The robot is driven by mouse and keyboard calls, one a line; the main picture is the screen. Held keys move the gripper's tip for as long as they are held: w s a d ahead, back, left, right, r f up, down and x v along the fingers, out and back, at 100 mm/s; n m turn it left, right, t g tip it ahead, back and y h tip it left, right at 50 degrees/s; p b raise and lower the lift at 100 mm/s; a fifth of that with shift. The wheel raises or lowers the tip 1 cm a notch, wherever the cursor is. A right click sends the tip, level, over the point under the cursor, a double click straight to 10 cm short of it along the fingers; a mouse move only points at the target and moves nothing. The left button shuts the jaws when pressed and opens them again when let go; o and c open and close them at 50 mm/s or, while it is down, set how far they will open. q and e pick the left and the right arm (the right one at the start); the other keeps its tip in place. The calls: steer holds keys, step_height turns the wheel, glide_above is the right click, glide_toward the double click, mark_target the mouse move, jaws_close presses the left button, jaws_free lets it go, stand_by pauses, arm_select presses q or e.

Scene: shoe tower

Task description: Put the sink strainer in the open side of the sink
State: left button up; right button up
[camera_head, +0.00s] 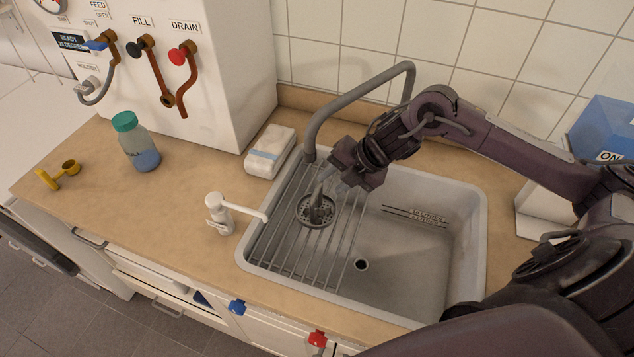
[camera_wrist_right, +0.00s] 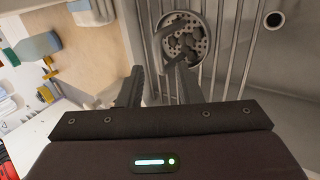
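The sink strainer (camera_head: 305,214), a round grey perforated disc, lies on the bar rack (camera_head: 285,254) over the left side of the sink. It also shows in the right wrist view (camera_wrist_right: 200,44), flat on the bars. The open side of the sink (camera_head: 414,262) is the bare basin on the right. My right gripper (camera_head: 334,183) is just above the strainer and partly hides it. In the wrist view my right gripper (camera_wrist_right: 156,68) has its fingers apart with nothing held between them; one fingertip overlaps the strainer's lower edge in the picture. My left gripper is not in view.
A grey faucet (camera_head: 350,98) arches behind the sink, close to my right arm. A white spout (camera_head: 221,214) stands at the sink's left edge. A white packet (camera_head: 270,151), a bottle (camera_head: 136,142) and a yellow item (camera_head: 58,174) stand on the counter. The basin has a drain hole (camera_head: 362,264).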

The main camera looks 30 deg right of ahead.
mark_target(318, 192)
steer(key=shift+a+p+x, duration=0.25)
steer(key=shift+p+x, duration=0.2)
steer(key=shift+x, duration=0.7)
steer(key=shift+w+a+f+p, duration=0.1)
steer(key=shift+a+f+p, duration=0.1)
steer(key=shift+f+p, duration=0.1)
steer(key=p+x, duration=0.1)
steer(key=x, duration=0.2)
steer(key=shift+w+f, duration=0.15)
steer(key=shift+f, duration=0.1)
steer(key=shift+w+a+f, duration=0.15)
steer(key=shift+f, duration=0.15)
steer(key=shift+c, duration=0.3)
jaws_close()
